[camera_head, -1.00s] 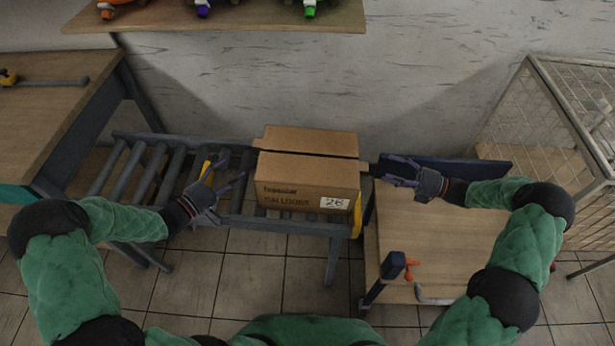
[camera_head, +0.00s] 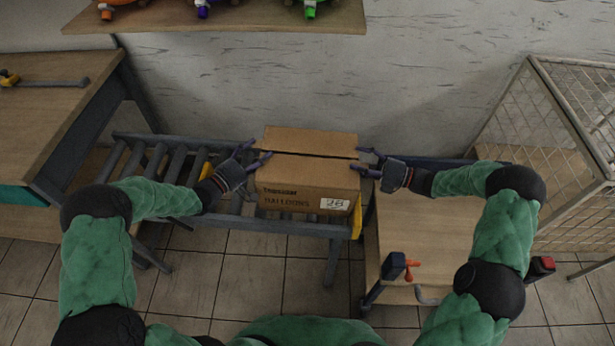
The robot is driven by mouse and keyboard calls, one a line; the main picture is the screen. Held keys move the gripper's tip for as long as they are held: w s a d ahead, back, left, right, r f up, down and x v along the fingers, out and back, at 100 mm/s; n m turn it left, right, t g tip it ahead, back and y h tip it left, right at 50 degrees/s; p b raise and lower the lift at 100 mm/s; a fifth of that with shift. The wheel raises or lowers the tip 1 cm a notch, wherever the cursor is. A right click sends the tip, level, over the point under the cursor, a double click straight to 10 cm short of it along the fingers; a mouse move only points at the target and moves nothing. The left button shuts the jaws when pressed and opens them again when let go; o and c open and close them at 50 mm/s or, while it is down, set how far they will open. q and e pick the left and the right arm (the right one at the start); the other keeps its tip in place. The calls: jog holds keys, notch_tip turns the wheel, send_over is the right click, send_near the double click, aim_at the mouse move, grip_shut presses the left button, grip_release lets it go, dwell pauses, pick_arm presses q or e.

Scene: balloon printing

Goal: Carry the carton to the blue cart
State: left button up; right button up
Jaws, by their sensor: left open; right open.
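The carton (camera_head: 305,178) is a brown cardboard box with dark print and a white label reading 26. It sits at the right end of the roller conveyor (camera_head: 290,226). My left gripper (camera_head: 254,158) is open at the carton's left side, its fingers at the upper left edge. My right gripper (camera_head: 360,161) is open at the carton's right side, its fingers by the upper right edge. I cannot tell whether either touches the box. The cart (camera_head: 420,235) stands right of the conveyor, with a wooden deck, blue parts and an orange lever; its deck is bare where visible.
A wooden table (camera_head: 55,95) with a yellow-ended tool stands at the left. A shelf (camera_head: 230,18) with coloured items hangs on the wall above. A wire mesh cage (camera_head: 560,120) stands at the right, behind the cart. Tiled floor (camera_head: 255,270) shows in front.

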pick_arm(q)
jog(key=shift+w, duration=0.1)
jog(key=c, duration=1)
pick_arm(e)
jog(key=c, duration=1.1)
pick_arm(q)
jog(key=shift+d, duration=0.1)
jog(key=shift+c, duration=0.2)
pick_arm(e)
jog(key=shift+o, duration=0.2)
